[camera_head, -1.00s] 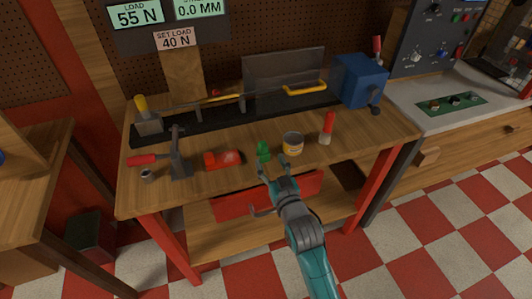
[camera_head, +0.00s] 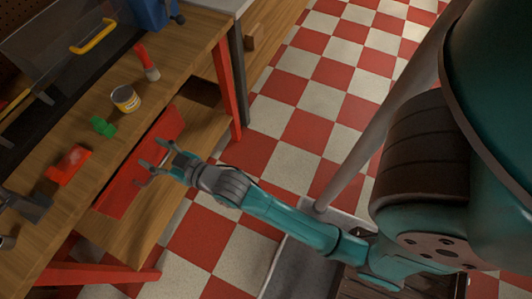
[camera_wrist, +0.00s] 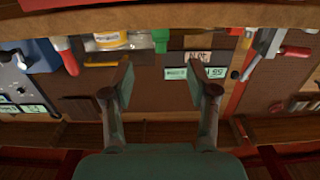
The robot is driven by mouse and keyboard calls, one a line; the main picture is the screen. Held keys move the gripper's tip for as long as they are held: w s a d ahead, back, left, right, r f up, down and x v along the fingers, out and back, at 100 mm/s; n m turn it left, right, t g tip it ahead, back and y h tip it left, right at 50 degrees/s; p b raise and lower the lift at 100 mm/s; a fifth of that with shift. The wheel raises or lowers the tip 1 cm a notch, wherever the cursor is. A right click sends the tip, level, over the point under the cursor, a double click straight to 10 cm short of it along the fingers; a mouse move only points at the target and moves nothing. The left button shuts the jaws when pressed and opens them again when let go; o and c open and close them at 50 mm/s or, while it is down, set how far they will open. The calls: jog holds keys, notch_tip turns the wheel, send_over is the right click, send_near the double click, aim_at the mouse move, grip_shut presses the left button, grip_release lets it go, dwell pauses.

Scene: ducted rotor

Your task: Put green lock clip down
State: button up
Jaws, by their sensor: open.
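The green lock clip (camera_head: 103,126) sits on the wooden workbench (camera_head: 60,215) near its front edge, between a yellow-and-white can and a red tool. It also shows in the wrist view, where the scene appears upside down, as a green piece (camera_wrist: 161,38) at the top middle. My gripper (camera_head: 153,160) is off the bench's front edge, apart from the clip. Its two fingers are spread with nothing between them, as the wrist view also shows (camera_wrist: 160,78).
The can (camera_head: 125,98) and a red-handled brush (camera_head: 146,62) stand right of the clip. The red tool (camera_head: 69,165) lies left of it. A red panel (camera_head: 140,165) hangs under the bench edge. Checkered floor (camera_head: 300,125) is open to the right.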

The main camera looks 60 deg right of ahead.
jog(key=s+f+g, duration=0.1)
jog(key=s+f, duration=0.2)
jog(key=s, duration=0.7)
jog(key=s+f, duration=0.2)
jog(key=s, duration=0.8)
jog(key=s+r+g, duration=0.1)
jog(key=s+r, duration=0.3)
jog(key=s, duration=1.2)
jog(key=shift+g, duration=0.4)
